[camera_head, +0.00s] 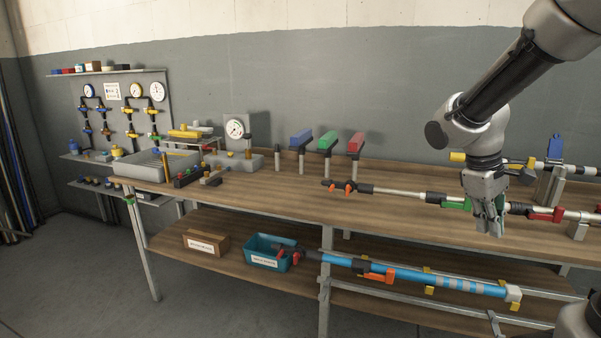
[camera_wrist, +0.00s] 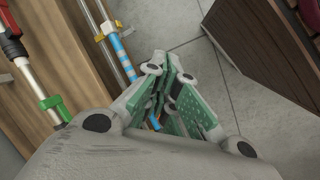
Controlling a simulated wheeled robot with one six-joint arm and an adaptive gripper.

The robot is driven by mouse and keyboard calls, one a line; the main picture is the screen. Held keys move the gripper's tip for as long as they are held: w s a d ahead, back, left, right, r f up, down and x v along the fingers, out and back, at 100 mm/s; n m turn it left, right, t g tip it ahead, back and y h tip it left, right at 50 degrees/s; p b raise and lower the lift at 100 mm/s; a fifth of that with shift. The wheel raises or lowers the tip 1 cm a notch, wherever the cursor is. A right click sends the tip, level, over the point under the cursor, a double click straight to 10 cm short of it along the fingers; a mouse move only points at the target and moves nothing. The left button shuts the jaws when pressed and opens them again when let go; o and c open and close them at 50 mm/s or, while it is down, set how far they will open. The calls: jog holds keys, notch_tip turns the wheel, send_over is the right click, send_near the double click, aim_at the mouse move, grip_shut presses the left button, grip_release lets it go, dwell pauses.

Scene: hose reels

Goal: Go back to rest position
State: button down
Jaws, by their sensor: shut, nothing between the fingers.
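My gripper (camera_head: 490,222) hangs down at the right in the head view, in front of the long pole (camera_head: 400,192) with red and green clips on the workbench (camera_head: 300,190). Its fingers are shut and hold nothing. In the wrist view the closed fingers (camera_wrist: 172,75) have green pads and point toward the grey tiled floor. The red and green clipped pole (camera_wrist: 20,65) shows at the left of the wrist view, apart from the fingers.
A blue pole (camera_head: 410,277) lies on the lower shelf beside a teal bin (camera_head: 268,262) and a brown box (camera_head: 205,243). Blue, green and red blocks (camera_head: 326,140) stand on posts at the back. A gauge panel (camera_head: 125,108) is at the left. Floor at lower left is clear.

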jog(key=s+a+r+m+t+y, duration=0.1)
jog(key=s+a+r+m+t, duration=0.1)
jog(key=s, duration=0.4)
jog(key=s+a+r+m+t+y, duration=0.2)
jog(key=s+r+m, duration=0.1)
jog(key=s, duration=0.4)
jog(key=shift+s+a+r+m+t+y, duration=0.15)
jog(key=shift+s+r+m+t+y, duration=0.15)
jog(key=shift+r, duration=0.55)
